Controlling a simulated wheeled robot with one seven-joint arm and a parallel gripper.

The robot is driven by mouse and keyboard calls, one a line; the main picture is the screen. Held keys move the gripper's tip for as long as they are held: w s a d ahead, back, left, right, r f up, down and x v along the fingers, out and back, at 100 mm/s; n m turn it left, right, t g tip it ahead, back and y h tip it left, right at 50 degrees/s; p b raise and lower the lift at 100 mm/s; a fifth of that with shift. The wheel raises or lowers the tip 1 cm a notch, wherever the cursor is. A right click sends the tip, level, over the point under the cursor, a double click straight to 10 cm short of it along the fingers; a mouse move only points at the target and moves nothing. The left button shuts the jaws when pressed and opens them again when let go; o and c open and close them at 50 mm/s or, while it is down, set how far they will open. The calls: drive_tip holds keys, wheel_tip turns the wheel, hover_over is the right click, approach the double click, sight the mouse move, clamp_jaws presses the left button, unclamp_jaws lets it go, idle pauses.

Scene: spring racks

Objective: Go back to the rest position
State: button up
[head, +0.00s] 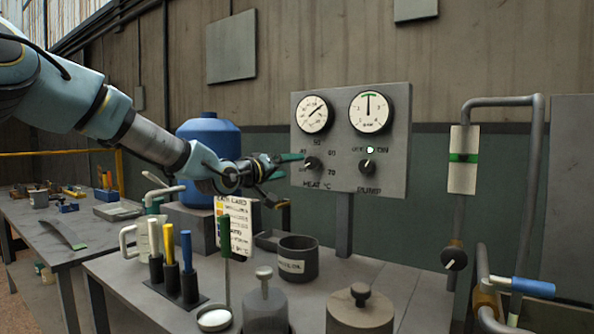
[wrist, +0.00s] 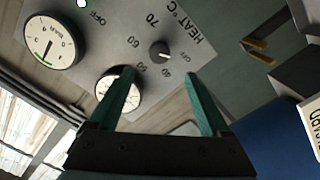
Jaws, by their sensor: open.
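My gripper (head: 284,166) is at the end of the raised blue-and-grey arm, just left of the grey control panel (head: 340,182) in the head view. In the wrist view my gripper (wrist: 163,78) has its two green fingers spread, with nothing between them. The black HEAT knob (head: 311,163) is on the panel, right of the fingers. It also shows in the wrist view (wrist: 160,50), beyond the fingertips and apart from them. The PUMP knob (head: 367,166) is to its right, below a lit white lamp (head: 370,150).
Two gauges (head: 368,109) top the panel. A blue tank (head: 208,140) stands behind the arm. Below, the bench (head: 390,275) holds a labelled dark pot (head: 298,262), lidded weights, a tool holder and a white jug. Pipes with a valve (head: 454,257) stand at right.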

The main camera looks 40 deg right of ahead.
drive_tip(key=shift+s+a, duration=0.15)
drive_tip(key=shift+a, duration=0.35)
